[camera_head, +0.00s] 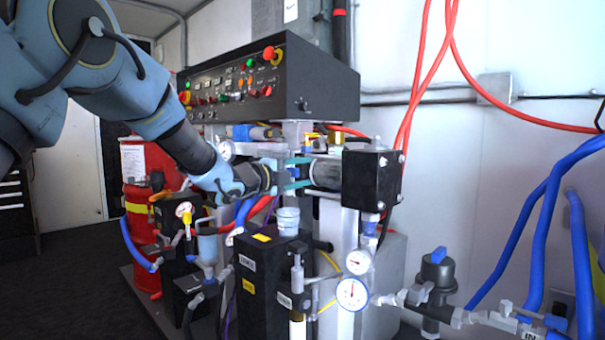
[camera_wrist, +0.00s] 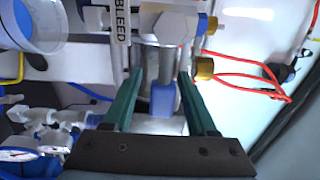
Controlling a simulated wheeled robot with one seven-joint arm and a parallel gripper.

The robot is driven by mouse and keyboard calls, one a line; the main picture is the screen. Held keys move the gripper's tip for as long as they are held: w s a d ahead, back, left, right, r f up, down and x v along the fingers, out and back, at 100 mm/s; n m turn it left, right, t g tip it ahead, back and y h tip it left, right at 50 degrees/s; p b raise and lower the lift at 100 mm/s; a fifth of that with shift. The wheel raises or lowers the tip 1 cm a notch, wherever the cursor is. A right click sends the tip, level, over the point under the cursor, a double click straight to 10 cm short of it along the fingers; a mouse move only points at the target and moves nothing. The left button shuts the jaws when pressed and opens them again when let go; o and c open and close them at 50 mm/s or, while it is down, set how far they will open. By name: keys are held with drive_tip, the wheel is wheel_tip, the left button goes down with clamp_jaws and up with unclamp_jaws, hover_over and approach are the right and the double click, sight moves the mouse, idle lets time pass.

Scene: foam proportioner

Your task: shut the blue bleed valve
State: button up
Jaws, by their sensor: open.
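In the wrist view the blue bleed valve handle (camera_wrist: 163,100) hangs from a grey metal fitting, beside a white label (camera_wrist: 122,22) reading BLEED. My gripper (camera_wrist: 161,74) has its two teal fingers apart, one on each side of the blue handle in this view. Gaps show between handle and fingers, and I cannot tell how deep the handle sits between them. In the head view my gripper (camera_head: 301,172) points right, towards the dark cylinder and black box of the machine.
A black control panel (camera_head: 262,82) with coloured buttons overhangs my forearm. A black box (camera_head: 371,181) stands just right of my gripper. Gauges (camera_head: 352,293), a clear-blue cup (camera_head: 288,221) and pipes crowd below. Red hoses (camera_wrist: 245,85) run right of the fingers in the wrist view.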

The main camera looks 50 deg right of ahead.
drive_tip(key=a, duration=1)
drive_tip(key=shift+w+a, duration=0.3)
drive_tip(key=shift+a, duration=0.1)
